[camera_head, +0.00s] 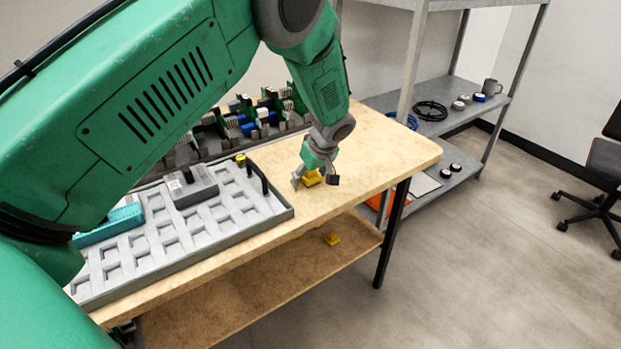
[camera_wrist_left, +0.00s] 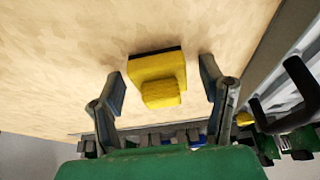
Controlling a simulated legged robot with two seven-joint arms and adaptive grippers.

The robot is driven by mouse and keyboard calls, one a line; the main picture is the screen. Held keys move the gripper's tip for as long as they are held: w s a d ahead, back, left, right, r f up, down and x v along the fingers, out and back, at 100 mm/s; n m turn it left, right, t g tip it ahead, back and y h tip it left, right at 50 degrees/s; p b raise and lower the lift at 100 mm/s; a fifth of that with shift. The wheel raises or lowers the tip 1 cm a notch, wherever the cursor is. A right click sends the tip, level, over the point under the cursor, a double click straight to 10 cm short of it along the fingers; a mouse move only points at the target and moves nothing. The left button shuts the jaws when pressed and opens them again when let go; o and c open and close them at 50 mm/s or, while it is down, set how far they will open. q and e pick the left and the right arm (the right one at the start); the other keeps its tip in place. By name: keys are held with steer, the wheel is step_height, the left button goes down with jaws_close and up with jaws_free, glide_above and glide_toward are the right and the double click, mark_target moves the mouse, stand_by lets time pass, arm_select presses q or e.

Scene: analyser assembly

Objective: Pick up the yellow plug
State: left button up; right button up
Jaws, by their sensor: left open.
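The yellow plug (camera_head: 312,178) lies on the wooden tabletop, to the right of the grey tray. My left gripper (camera_head: 315,181) is right over it in the head view and partly hides it. In the left wrist view the yellow plug (camera_wrist_left: 158,78) shows whole, with a dark strip along one edge. It sits between the two spread fingers of my left gripper (camera_wrist_left: 163,90), with a gap on each side. The gripper is open and holds nothing. My right gripper is in neither view.
A grey slotted tray (camera_head: 280,216) holds a grey box (camera_head: 190,187), a teal part (camera_head: 112,224) and a small yellow piece (camera_head: 240,159). Crowded parts (camera_head: 262,112) stand along the back. Another yellow piece (camera_head: 332,239) lies on the lower shelf. The tabletop right of my gripper is clear.

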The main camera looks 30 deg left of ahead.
arm_select(q)
steer(key=c, duration=1.3)
step_height(320, 180, up, 10)
steer(key=shift+r+p, duration=0.1)
steer(key=shift+p, duration=0.45)
steer(key=shift+c, duration=0.2)
steer(key=shift+f+b, duration=2.4)
steer(key=shift+f, duration=2.65)
steer(key=o, duration=1.3)
